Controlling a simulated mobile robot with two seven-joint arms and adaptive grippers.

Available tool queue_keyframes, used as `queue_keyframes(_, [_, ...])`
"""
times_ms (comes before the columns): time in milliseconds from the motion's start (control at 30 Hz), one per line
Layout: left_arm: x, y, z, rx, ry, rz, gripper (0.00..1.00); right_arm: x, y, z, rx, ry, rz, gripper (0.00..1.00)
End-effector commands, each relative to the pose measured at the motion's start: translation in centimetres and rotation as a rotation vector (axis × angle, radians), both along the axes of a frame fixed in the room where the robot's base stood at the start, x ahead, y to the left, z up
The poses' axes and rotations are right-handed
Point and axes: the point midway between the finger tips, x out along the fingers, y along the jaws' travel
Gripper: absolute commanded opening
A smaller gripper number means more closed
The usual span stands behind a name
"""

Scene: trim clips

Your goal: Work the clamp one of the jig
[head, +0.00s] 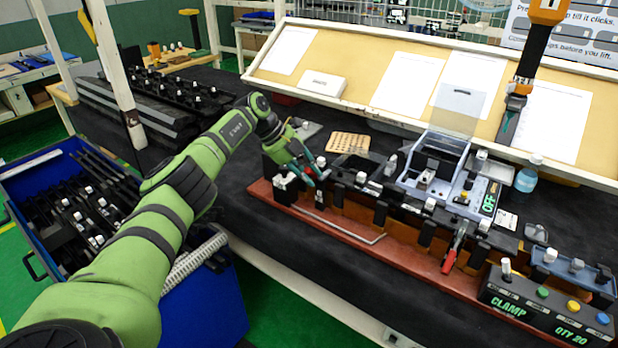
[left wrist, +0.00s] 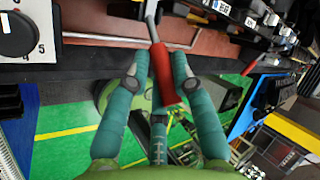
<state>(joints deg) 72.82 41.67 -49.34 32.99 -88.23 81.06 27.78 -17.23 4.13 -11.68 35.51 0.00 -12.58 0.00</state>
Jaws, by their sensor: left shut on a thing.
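The jig is a long fixture on a red-brown base (head: 345,232) along the bench, with black holders along its top. At its left end is a clamp with a red handle (head: 321,161). My left gripper (head: 311,176) is at that handle. In the left wrist view, the teal fingers of my left gripper (left wrist: 158,88) are shut on the red handle (left wrist: 163,72), one on each side. The handle's metal lever runs up from it. A second clamp's red handle (head: 448,261) hangs down at the jig's front, farther right. My right gripper is not in view.
A box marked CLAMP and QTY 20 (head: 545,308) stands at the right front. A blue bin of dark parts (head: 235,300) is at the left. A tool with an orange top (head: 535,45) hangs above the bench. A bottle (head: 528,175) stands behind the jig.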

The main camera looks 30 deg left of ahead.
Motion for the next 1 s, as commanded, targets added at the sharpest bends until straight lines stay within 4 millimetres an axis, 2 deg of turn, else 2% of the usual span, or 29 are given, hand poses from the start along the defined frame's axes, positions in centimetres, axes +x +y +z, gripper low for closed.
queue_keyframes(300, [0.02,-0.29,0.28,-0.002,0.050,-0.005,0.00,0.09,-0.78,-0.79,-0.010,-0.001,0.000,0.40])
queue_keyframes(867, [-0.08,-0.28,0.29,-0.001,0.065,-0.007,0.00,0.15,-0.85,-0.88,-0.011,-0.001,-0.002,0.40])
queue_keyframes(900, [-0.09,-0.28,0.28,-0.001,0.065,-0.007,0.28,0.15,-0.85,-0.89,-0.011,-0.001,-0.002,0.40])
queue_keyframes(967, [-0.09,-0.26,0.27,-0.001,0.065,-0.007,0.50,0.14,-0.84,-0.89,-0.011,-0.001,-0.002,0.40])
queue_keyframes(1000, [-0.08,-0.24,0.28,0.000,0.065,-0.006,0.50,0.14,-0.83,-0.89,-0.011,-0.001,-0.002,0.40])
